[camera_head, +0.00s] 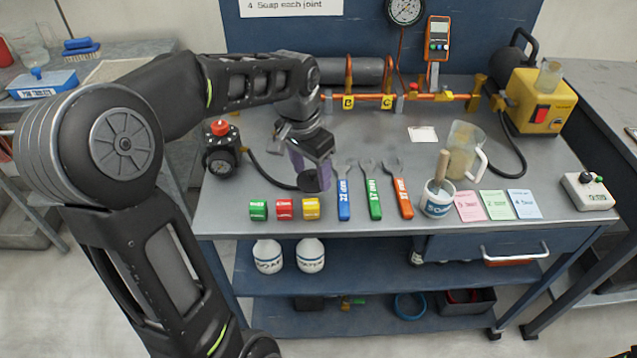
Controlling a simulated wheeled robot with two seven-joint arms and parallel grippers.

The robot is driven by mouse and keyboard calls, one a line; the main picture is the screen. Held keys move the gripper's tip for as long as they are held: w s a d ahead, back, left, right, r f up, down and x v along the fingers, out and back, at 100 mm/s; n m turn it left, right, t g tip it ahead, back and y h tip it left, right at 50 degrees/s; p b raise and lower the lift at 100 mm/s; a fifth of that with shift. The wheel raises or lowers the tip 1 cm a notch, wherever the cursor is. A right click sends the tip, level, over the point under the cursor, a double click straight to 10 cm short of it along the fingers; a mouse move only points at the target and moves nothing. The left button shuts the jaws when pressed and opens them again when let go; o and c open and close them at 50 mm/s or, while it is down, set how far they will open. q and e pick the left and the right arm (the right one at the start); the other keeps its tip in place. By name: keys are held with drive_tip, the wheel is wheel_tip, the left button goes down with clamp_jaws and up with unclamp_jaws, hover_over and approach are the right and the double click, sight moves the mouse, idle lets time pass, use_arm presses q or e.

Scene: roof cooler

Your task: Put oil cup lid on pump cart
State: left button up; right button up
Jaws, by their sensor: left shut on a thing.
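My left gripper (310,178) reaches in from the left over the cart top, with its purple fingers pointing down. It is shut on a small dark round piece (308,181) that looks like the oil cup lid; the fingers partly hide it. The blue-grey pump cart (400,222) has a metal top directly below the gripper. The yellow pump (541,101) stands at the cart's back right. A clear oil cup (549,76) sits on the pump and shows no lid.
A gauge valve with a red knob (221,150) and its black hose stand left of the gripper. Colored wrenches (373,188) lie right of it, before a white brush pot (437,198) and a clear jug (462,150). Orange pipework (400,97) runs along the back.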

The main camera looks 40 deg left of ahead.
sight(310, 182)
use_arm(q)
drive_tip(key=shift+f, duration=0.25)
wheel_tip(310, 182, down, 4)
drive_tip(key=shift+r, duration=0.2)
drive_tip(key=shift+s+f, duration=0.1)
drive_tip(key=shift+f, duration=0.15)
